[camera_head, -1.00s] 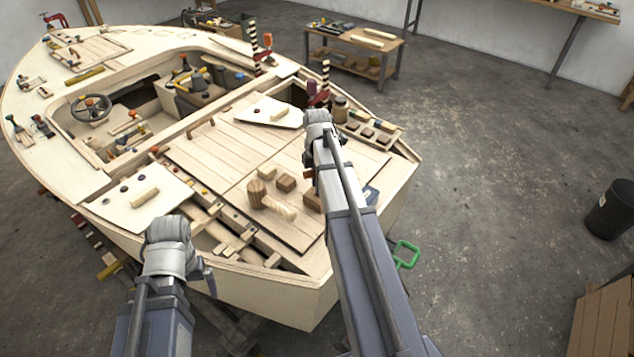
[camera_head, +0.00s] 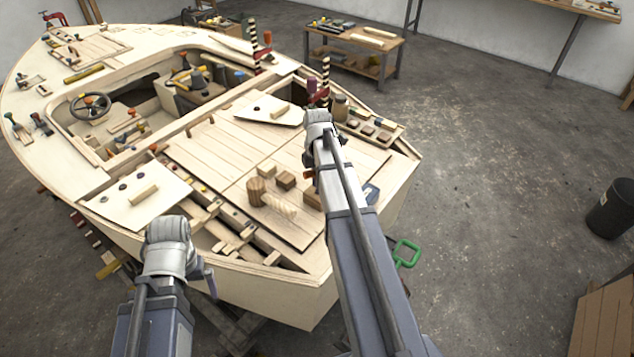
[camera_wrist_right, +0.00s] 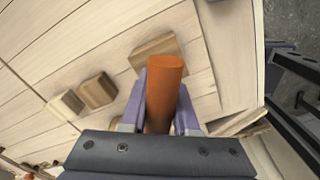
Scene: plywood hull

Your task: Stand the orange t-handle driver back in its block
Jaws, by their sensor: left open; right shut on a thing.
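My right gripper (camera_wrist_right: 163,112) is shut on the orange t-handle driver (camera_wrist_right: 164,88). In the right wrist view only its thick orange handle shows between the purple fingers; the shaft is hidden. In the head view a small bit of orange (camera_head: 308,174) shows beside my right wrist, over the boat's deck. A wooden block (camera_wrist_right: 157,50) lies beyond the handle, and two smaller blocks lie to its left. I cannot tell which one is the driver's block, and no hole shows. My left gripper (camera_head: 210,283) is open by the hull's near edge, mostly hidden behind its wrist.
The pale plywood deck (camera_head: 215,150) holds a round wooden piece (camera_head: 256,190), a brown block (camera_head: 286,181) and another block (camera_head: 312,200) close to my right arm. A loose panel (camera_head: 135,205) lies at the left. A green handle (camera_head: 406,252) sticks out at the right.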

